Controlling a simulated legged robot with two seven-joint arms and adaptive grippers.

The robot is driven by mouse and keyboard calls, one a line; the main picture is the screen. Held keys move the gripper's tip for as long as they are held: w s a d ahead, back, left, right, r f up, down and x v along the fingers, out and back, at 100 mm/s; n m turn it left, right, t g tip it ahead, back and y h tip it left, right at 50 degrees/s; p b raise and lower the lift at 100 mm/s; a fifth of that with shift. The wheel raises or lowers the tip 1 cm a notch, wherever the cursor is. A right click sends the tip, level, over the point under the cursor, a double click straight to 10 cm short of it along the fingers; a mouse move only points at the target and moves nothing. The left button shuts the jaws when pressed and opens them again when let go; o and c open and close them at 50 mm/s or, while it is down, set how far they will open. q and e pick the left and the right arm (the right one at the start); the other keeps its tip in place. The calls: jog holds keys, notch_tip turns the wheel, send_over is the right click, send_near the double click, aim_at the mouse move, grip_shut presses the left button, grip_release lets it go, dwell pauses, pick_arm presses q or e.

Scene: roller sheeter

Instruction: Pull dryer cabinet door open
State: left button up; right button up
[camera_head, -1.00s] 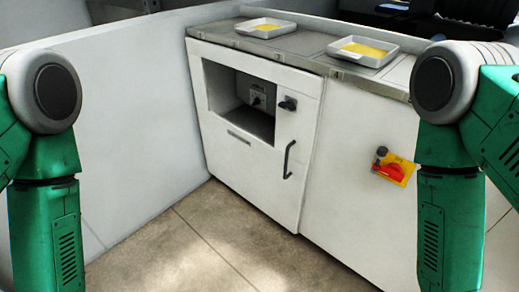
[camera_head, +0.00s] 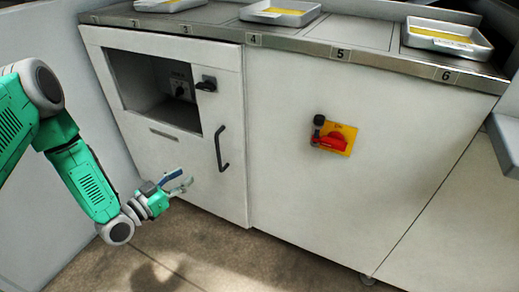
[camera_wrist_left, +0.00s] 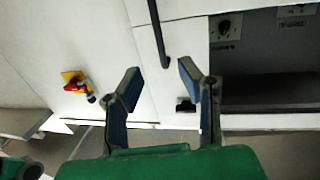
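The white dryer cabinet door (camera_head: 230,190) is shut, at the left of the counter front in the head view. Its dark vertical bar handle (camera_head: 220,148) is near the door's right edge. My left gripper (camera_head: 183,183) is open and empty, in front of the door, below and left of the handle in the picture. In the left wrist view, my left gripper's two fingers (camera_wrist_left: 158,77) are spread apart. The handle (camera_wrist_left: 158,35) shows there, its end near the gap between the fingertips, with no contact visible. My right gripper is out of view.
A black latch knob (camera_head: 206,84) sits above the handle, beside the recessed window (camera_head: 150,90). A red and yellow switch (camera_head: 332,139) is on the panel to the right. White trays (camera_head: 280,13) stand on the numbered counter (camera_head: 300,42). The floor (camera_head: 240,265) in front is clear.

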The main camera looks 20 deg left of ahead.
pick_arm(q)
jog(key=b, duration=0.4)
send_over(221, 168)
jog(key=a, duration=0.1)
jog(key=shift+w+d+r, duration=0.25)
jog(key=shift+w, duration=0.1)
grip_shut()
